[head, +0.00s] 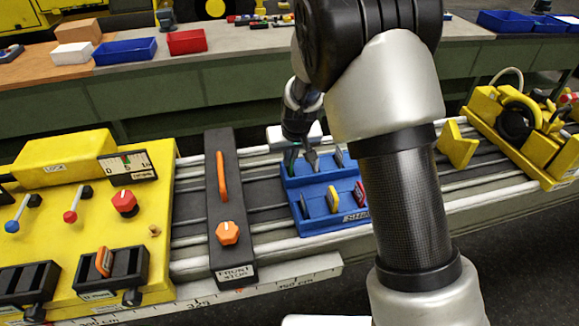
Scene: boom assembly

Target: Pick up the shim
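A blue rack (330,222) with a label that seems to start with "SHIM" sits on the rails, right of the centre of the head view. Thin upright pieces stand in its slots: a yellow one (332,198), a dark reddish one (359,194) and grey ones at the back, such as the right-hand one (339,158). I take these for shims. My gripper (301,155) is over the rack's back-left part, pointing down. Its fingers are small and hard to tell from the pieces there, so its opening and any hold are unclear.
A black bar (238,245) with orange knobs stands left of the rack, and a yellow panel (90,220) with levers lies beyond it. A yellow wedge (457,146) and a yellow fixture (510,130) stand at right. Blue and red bins are on the back bench.

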